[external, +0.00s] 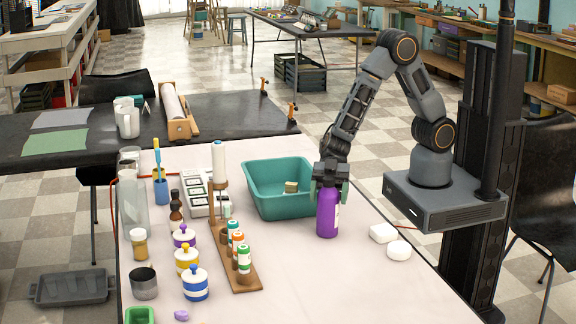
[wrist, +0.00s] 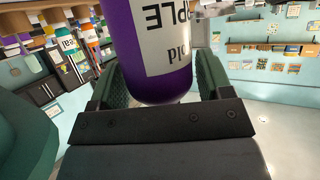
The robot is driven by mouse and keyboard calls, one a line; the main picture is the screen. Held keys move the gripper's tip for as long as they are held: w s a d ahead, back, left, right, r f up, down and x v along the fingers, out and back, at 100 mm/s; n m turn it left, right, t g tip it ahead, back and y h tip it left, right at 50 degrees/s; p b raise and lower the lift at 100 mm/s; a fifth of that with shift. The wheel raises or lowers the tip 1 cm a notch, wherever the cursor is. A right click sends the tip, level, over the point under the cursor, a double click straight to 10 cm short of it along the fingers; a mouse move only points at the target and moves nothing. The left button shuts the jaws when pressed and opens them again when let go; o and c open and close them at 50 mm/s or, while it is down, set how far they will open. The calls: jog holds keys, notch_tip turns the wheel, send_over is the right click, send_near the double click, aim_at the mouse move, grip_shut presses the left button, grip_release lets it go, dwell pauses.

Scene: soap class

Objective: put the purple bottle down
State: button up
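The purple bottle (external: 327,215) is upright at the right side of the white table, right of the teal tub. Whether its base touches the table I cannot tell. My gripper (external: 331,182) comes down from above and is shut around the bottle's upper part. In the wrist view the bottle (wrist: 150,60) fills the middle, with its white label upside down and its top end toward the palm. The green finger pads of my gripper (wrist: 158,80) lie close along both of its sides.
The teal tub (external: 264,206) with a tan block (external: 291,187) stands just left of the bottle. Two white soaps (external: 390,241) lie to the right. A wooden rack (external: 240,275) of small bottles and several striped jars (external: 195,284) stand left. The front middle is clear.

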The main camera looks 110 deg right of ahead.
jog(key=shift+o, duration=1)
